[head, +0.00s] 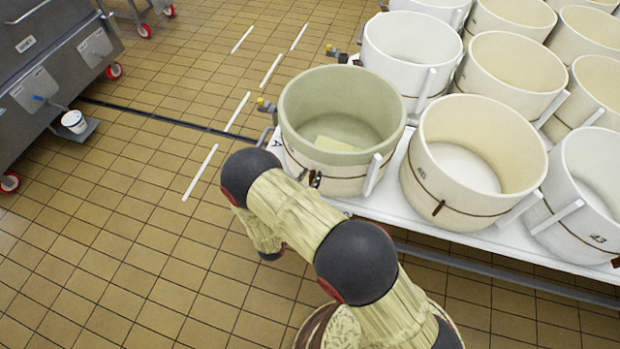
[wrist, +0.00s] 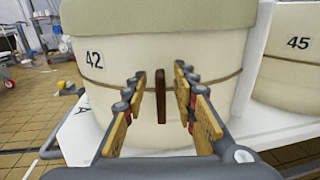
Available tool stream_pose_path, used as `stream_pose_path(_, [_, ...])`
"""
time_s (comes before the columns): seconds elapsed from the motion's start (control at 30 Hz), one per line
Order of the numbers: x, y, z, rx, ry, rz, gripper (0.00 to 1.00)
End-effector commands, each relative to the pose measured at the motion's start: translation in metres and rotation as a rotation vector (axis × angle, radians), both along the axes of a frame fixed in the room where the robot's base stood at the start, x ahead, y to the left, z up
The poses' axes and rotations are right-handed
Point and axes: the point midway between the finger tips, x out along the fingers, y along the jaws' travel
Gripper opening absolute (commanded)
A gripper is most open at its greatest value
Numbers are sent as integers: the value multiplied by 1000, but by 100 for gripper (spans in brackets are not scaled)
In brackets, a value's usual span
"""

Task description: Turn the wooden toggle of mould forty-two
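Mould forty-two is a cream round tub with a pale green band at its rim (head: 343,92). In the wrist view its wall (wrist: 100,60) carries the label "42" (wrist: 94,59) and a thin brown cord. The wooden toggle (wrist: 160,97) is a dark brown bar standing upright across that cord. My gripper (wrist: 160,91) is open, with one wood-faced finger on each side of the toggle. Gaps show between the toggle and both fingers.
Mould forty-five (wrist: 290,90) stands close to the right. Several more cream moulds (head: 510,70) crowd the white table (head: 395,205). Grey wheeled machinery (head: 55,60) stands at the left. The tiled floor (head: 150,220) between is clear.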

Motion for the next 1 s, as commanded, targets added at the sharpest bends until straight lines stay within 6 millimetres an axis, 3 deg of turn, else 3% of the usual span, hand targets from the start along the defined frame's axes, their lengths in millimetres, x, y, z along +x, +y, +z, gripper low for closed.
stream_pose_path(0.3, [3, -1, 0, 0, 0, 1, 28])
stream_pose_path(0.8, [3, -1, 0, 0, 0, 0, 0])
stream_pose_path(1.0, [3, -1, 0, 0, 0, 0, 0])
